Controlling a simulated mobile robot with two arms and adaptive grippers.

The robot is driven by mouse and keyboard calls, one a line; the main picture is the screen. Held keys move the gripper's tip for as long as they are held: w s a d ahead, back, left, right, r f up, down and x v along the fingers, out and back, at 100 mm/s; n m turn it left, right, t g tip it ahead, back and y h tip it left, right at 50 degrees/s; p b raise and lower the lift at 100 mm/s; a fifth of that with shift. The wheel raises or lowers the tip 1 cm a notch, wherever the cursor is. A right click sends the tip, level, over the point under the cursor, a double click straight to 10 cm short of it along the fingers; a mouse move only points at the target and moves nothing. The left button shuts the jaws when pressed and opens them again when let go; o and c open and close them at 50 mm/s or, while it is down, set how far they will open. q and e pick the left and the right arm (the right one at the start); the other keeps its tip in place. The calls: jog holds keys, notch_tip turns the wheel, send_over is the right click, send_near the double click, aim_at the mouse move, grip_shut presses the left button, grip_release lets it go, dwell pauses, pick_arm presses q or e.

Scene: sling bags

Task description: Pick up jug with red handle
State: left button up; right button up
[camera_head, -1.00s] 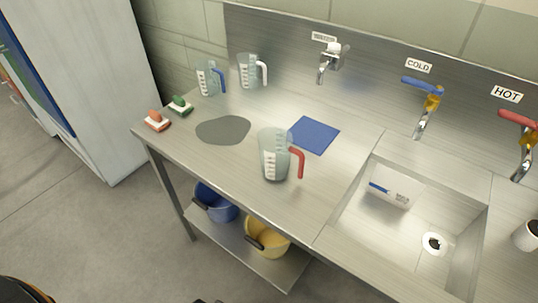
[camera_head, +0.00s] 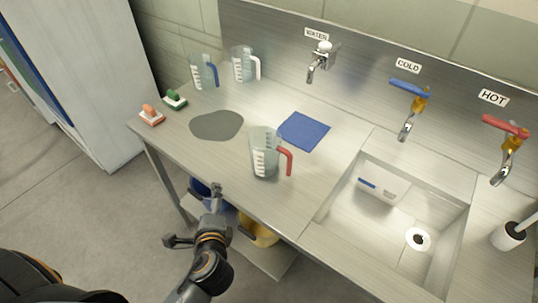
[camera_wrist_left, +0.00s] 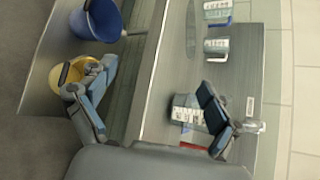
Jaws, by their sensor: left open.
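The jug with the red handle (camera_head: 264,153) is clear with white markings and stands upright on the steel counter, left of the sink. Its red handle (camera_head: 286,160) points right. My left gripper (camera_head: 197,212) is open and empty, in front of the counter's edge, to the lower left of the jug and apart from it. In the left wrist view the jug (camera_wrist_left: 186,110) shows beyond the open fingers, partly covered by one of them. My right gripper is not in view.
A blue-handled jug (camera_head: 202,72) and a white-handled jug (camera_head: 244,64) stand at the back left. Two brushes, a grey mat (camera_head: 217,125) and a blue cloth (camera_head: 304,131) lie on the counter. Buckets sit on the lower shelf. A sink (camera_head: 390,245) and taps are at the right.

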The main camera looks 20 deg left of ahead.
pick_arm(q)
jog(key=w+d+r+m+t+h, duration=0.15)
jog(key=w+d+m+t, duration=0.25)
jog(key=m, duration=0.5)
jog(key=m+t+h, duration=0.2)
jog(key=m+h, duration=0.1)
jog(key=m, duration=0.5)
send_near(260, 162)
jog(key=shift+s+a, duration=0.15)
jog(key=shift+a, duration=0.1)
jog(key=shift+w+d+m+t, duration=0.25)
jog(key=shift+w+m+t, duration=0.05)
jog(key=shift+w, duration=0.05)
jog(key=w, duration=0.2)
jog(key=w+p, duration=0.1)
jog(key=w, duration=0.1)
jog(key=w+p, duration=0.1)
jog(key=w, duration=0.2)
jog(key=shift+w+a, duration=0.1)
jog(key=shift+a, duration=0.3)
jog(key=shift+w+a, duration=0.1)
jog(key=shift+w, duration=0.65)
jog(key=w, duration=0.3)
jog(key=w+p, duration=0.1)
jog(key=shift+w+a+f, duration=0.1)
jog(key=shift+w+f, duration=0.15)
jog(key=shift+f, duration=0.1)
jog(key=c, duration=0.9)
jog(key=shift+c, duration=1.2)
jog(key=shift+r, duration=0.1)
